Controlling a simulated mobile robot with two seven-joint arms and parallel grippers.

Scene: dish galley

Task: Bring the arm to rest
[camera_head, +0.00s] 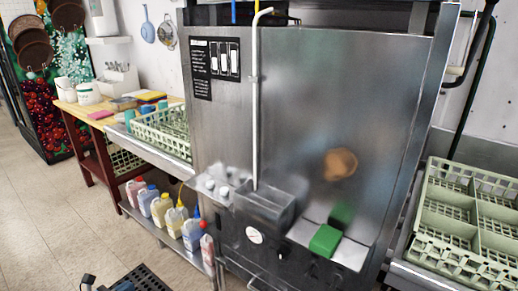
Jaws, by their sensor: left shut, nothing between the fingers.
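The rest of my left arm is mostly cut off by the frame. My right gripper is not in view.
A steel dish machine (320,110) fills the middle, with a green sponge (325,240) on its front ledge. Pale green racks stand left (163,132) and right (470,215). Several jugs (162,208) line the low shelf. Tiled floor (50,215) at left is clear.

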